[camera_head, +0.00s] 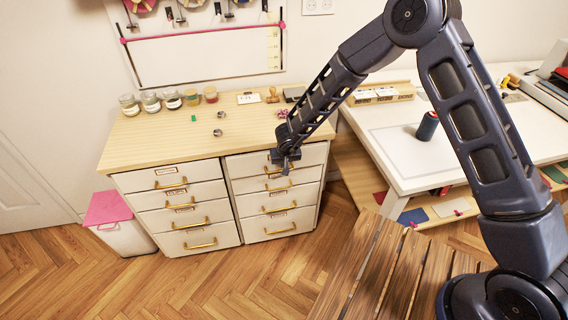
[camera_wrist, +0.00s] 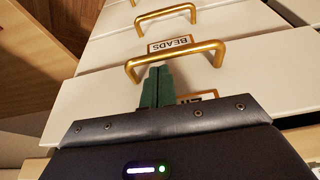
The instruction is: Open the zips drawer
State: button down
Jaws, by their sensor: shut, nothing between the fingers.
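The zips drawer (camera_head: 308,156) seems to be the top one in the right column of the white cabinet. It looks closed. In the wrist view its gold handle (camera_wrist: 176,53) crosses the drawer front, and a label (camera_wrist: 205,96) starting with what looks like "ZI" is mostly hidden by my gripper. My gripper (camera_head: 286,170) is in front of this drawer. In the wrist view its green fingers (camera_wrist: 157,82) are together, with nothing held. Their tips are at the handle bar, close to its left end. I cannot tell whether they touch it or sit behind it.
The drawer labelled BEADS (camera_wrist: 185,43) is directly beneath, closed. Jars (camera_head: 151,101) and small items stand on the wooden cabinet top (camera_head: 236,122). A white table (camera_head: 392,150) is to the right, a pink-lidded bin (camera_head: 108,208) to the left. The floor before the cabinet is clear.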

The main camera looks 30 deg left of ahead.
jog(key=s+d, duration=1.9)
jog(key=shift+s+d+r, duration=0.1)
jog(key=v, duration=0.9)
jog(key=shift+s+r, duration=0.15)
jog(key=shift+r, duration=0.2)
jog(key=shift+d, duration=0.1)
